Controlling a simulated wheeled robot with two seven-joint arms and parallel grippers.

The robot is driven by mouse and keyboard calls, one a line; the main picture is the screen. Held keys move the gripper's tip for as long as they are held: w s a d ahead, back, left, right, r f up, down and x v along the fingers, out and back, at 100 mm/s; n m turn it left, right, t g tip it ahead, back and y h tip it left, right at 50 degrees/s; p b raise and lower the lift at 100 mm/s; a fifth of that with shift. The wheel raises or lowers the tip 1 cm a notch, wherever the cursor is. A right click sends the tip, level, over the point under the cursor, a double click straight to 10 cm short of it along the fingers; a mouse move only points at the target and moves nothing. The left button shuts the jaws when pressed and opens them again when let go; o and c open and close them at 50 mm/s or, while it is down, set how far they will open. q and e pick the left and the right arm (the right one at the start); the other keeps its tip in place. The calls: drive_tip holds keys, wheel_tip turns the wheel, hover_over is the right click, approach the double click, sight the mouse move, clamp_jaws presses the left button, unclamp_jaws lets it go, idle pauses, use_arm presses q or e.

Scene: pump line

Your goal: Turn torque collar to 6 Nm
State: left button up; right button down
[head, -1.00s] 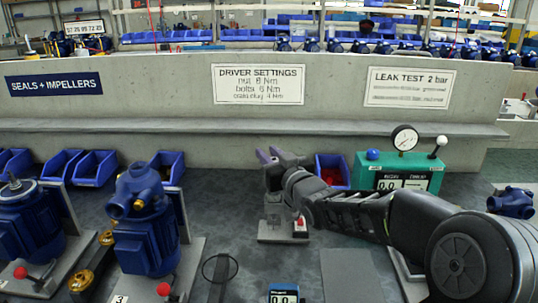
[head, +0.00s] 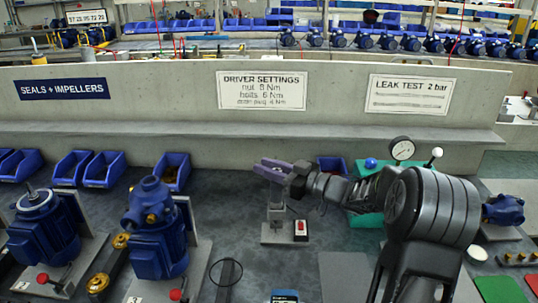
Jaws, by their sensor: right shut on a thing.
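My right gripper (head: 268,170) is at the top of a small grey stand (head: 273,234) in the middle of the bench. Its purple-grey fingers point left and lie about level, closed around the top of the upright tool in the stand. The torque collar is hidden by the fingers, and its scale cannot be read. A pale upright part (head: 276,197) shows below the fingers. The driver settings sign (head: 262,90) on the back wall reads nut 8 Nm and bolts 6 Nm. My left gripper is not in view.
A grey block with a red button (head: 300,230) is beside the stand. A green leak tester with a gauge (head: 402,149) stands behind my right arm. Blue motor pumps (head: 157,235) stand at left, with blue bins (head: 104,169) behind. A black ring (head: 226,272) lies in front.

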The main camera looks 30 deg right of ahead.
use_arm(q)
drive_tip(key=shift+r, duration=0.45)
use_arm(e)
drive_tip(key=shift+s+a+n+g+y, duration=0.1)
drive_tip(key=shift+a+n+g+y, duration=0.05)
drive_tip(key=shift+n+g+y, duration=0.7)
drive_tip(key=shift+s+a+n+g+y, duration=0.15)
drive_tip(key=shift+n+g+y, duration=0.5)
drive_tip(key=shift+y, duration=0.45)
drive_tip(key=shift+s+a+n+g+y, duration=0.15)
drive_tip(key=shift+n+g+y, duration=0.45)
drive_tip(key=shift+n+y, duration=0.35)
drive_tip(key=shift+a+r+n+g+y, duration=0.1)
drive_tip(key=shift+a+n+g+y, duration=0.05)
drive_tip(key=shift+n+g+y, duration=0.25)
drive_tip(key=c, duration=1.2)
unclamp_jaws()
drive_tip(key=shift+o, duration=0.2)
use_arm(q)
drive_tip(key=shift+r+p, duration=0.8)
drive_tip(key=shift+p, duration=0.1)
use_arm(e)
drive_tip(key=v, duration=0.7)
drive_tip(key=shift+s+d, duration=0.25)
drive_tip(key=shift+d, duration=0.1)
